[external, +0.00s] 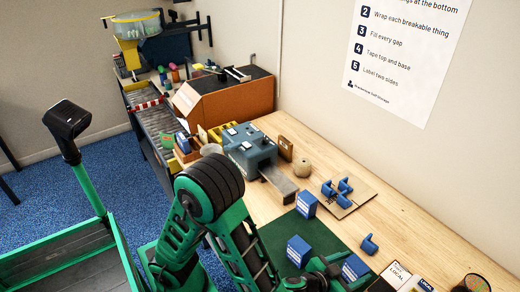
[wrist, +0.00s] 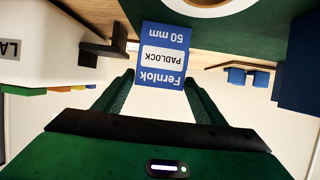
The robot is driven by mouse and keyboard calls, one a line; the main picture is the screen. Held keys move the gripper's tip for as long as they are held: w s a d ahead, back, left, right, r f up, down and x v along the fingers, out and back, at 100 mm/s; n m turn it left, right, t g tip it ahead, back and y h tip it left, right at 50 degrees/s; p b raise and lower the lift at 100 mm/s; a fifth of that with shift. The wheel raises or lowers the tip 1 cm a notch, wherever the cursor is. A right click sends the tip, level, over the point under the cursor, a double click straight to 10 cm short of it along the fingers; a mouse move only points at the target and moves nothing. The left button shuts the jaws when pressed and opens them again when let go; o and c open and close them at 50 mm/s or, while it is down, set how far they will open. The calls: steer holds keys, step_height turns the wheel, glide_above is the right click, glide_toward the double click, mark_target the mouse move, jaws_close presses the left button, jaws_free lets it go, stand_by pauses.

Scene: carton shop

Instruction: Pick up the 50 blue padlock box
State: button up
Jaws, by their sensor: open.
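A blue and white box (wrist: 162,40) reads "Fernlok PADLOCK 50 mm", upside down in the wrist view. My gripper (wrist: 161,80) is open, with one green finger on each side of the box's near end. I cannot tell whether either finger touches it. In the external view my gripper (external: 326,268) is low over the green mat (external: 272,238), partly cut off by the bottom edge. A blue box (external: 355,267) stands just right of it and looks like the same one. Two similar blue boxes (external: 306,204) (external: 298,250) stand on the mat; their labels are too small to read.
A dark blue box (wrist: 300,62) is at the right of the wrist view, and a white labelled box (wrist: 50,35) at the left. Blue pieces (external: 338,188) lie on cardboard on the wooden bench (external: 392,238).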

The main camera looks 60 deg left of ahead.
steer(key=shift+x, duration=3.1)
steer(key=shift+d, duration=0.1)
steer(key=c, duration=0.9)
steer(key=shift+c, duration=0.2)
steer(key=shift+r, duration=0.15)
